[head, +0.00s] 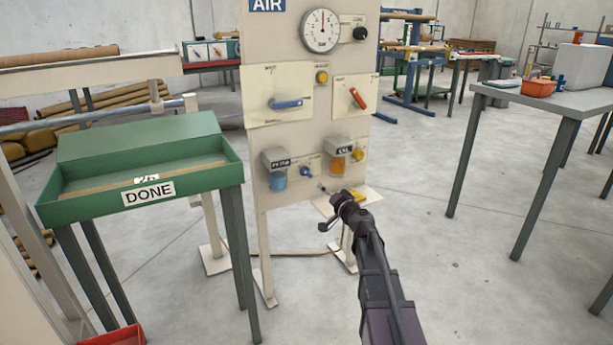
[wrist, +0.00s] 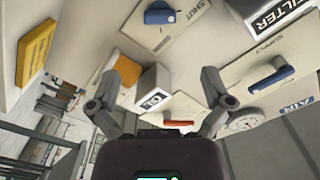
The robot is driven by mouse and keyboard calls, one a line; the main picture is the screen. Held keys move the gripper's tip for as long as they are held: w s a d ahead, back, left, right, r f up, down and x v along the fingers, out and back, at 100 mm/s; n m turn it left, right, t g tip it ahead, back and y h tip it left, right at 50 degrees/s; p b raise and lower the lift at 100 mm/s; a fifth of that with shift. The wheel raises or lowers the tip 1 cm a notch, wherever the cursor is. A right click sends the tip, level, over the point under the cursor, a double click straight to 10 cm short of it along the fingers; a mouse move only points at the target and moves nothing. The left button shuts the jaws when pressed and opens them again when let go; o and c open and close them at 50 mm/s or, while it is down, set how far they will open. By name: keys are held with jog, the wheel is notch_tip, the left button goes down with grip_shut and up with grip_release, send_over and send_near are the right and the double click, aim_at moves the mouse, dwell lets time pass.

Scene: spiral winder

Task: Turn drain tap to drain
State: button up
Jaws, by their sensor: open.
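The drain tap is most likely the small blue tap (head: 305,171) low on the cream panel, between the filter with its blue bowl (head: 276,175) and the oil unit with its amber bowl (head: 338,163). In the wrist view the blue tap (wrist: 160,14) is at the top edge, on a small plate marked SHUT. My gripper (head: 328,208) is in front of the panel, below and right of the tap. In the wrist view my gripper (wrist: 168,70) has its fingers spread, with nothing between them; the tap lies beyond the tips, apart from them.
The oil box (wrist: 155,88) shows between my fingers. A green DONE tray (head: 65,212) stands left.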

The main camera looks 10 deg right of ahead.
aim_at(308, 174)
jog(key=shift+w, duration=0.1)
jog(key=x, duration=1.3)
jog(key=shift+w+a, duration=0.1)
jog(key=shift+w, duration=0.2)
jog(key=c, duration=1.1)
jog(key=shift+o, duration=0.2)
jog(key=shift+a, duration=0.2)
jog(key=shift+d, duration=0.1)
